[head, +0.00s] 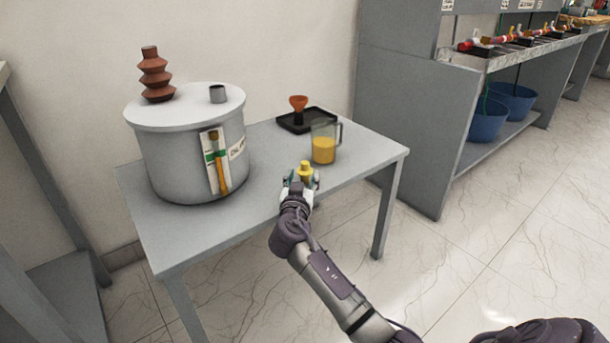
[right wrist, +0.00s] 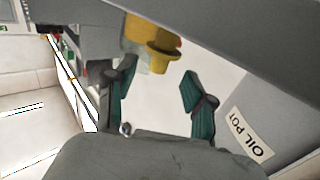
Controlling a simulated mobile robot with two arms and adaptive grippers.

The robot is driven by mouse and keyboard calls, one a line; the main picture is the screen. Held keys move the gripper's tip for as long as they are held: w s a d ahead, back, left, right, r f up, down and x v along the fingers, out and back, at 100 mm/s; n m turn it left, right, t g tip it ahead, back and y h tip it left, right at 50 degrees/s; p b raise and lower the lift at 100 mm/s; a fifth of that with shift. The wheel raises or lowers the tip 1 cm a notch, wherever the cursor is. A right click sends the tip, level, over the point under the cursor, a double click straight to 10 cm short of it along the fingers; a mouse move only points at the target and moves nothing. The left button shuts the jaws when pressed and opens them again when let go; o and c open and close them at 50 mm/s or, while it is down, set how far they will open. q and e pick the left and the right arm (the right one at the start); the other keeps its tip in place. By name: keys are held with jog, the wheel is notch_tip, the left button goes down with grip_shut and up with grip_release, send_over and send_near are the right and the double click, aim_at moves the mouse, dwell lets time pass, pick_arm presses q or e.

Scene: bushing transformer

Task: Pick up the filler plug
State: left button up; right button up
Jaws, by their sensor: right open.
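The yellow filler plug (head: 305,168) stands on the grey table near its front edge, just beyond my right gripper (head: 301,180). In the right wrist view the yellow plug (right wrist: 152,42) shows at the top, just past the tips and roughly between them. My right gripper (right wrist: 160,75) is open, with its two teal-padded fingers apart and nothing between the pads. The gripper hides the lower part of the plug in the head view, and I cannot tell whether they touch. My left gripper is not in view.
On the table (head: 265,172), a grey oil pot (head: 172,168) carries a brown ribbed bushing (head: 155,76) and a short grey neck (head: 217,94). A jug of yellow liquid (head: 323,148) is close behind the plug.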

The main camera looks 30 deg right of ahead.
aim_at(305, 167)
jog(key=shift+r+b+x, duration=0.15)
jog(key=shift+b+x, duration=0.25)
jog(key=shift+x, duration=0.95)
jog(key=shift+r+b+x, duration=0.15)
jog(key=shift+b+x, duration=0.2)
jog(key=shift+x, duration=1.05)
grip_shut()
